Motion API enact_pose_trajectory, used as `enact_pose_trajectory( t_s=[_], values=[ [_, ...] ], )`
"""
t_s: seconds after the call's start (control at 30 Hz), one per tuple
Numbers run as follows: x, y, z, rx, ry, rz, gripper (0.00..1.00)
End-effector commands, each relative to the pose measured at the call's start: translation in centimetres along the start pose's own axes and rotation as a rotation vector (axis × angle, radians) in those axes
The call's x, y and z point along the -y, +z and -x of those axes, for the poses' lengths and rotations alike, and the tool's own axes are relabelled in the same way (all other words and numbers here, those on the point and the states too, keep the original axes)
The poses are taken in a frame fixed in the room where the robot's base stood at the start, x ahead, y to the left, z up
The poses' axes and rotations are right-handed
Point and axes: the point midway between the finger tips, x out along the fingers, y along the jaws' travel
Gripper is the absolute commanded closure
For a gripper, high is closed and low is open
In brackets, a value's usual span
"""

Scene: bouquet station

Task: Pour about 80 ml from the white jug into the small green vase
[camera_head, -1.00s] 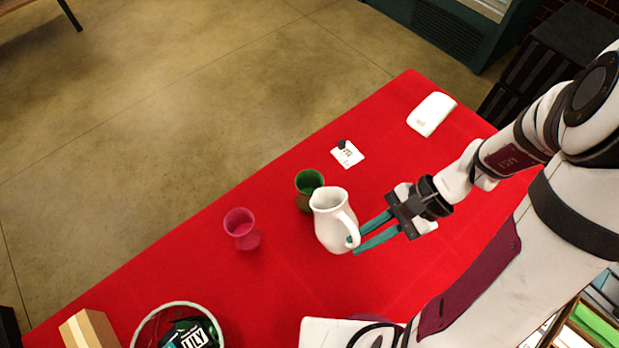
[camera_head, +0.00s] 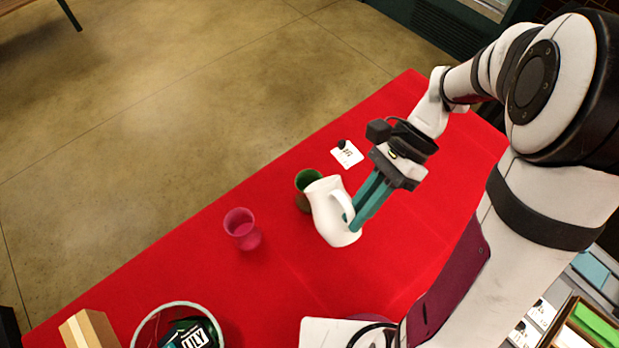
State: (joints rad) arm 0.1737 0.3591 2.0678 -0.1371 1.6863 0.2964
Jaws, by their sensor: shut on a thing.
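The white jug (camera_head: 325,217) is tilted, its mouth end toward the small green vase (camera_head: 309,179) and its base toward the lower right. My gripper (camera_head: 359,220) is shut on the jug's handle from the right. The jug's upper part covers some of the vase, which stands upright on the red table just behind it. I cannot tell whether the jug touches the vase rim. No stream of water shows, and the levels inside both are hidden.
A pink vase (camera_head: 242,229) stands to the left on the red table (camera_head: 200,260). A white card (camera_head: 347,154) with a dark item lies behind. A round basket (camera_head: 145,325) and a cardboard box (camera_head: 88,330) are at the front left. The table's middle is clear.

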Motion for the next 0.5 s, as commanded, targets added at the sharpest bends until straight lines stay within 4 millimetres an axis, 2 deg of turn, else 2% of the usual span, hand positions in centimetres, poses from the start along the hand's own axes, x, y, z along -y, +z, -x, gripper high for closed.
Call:
enact_pose_trajectory(
  t_s=[0.5],
  values=[
    [0.24,0.49,0.51,-0.005,0.041,-0.037,1.0]
  ],
)
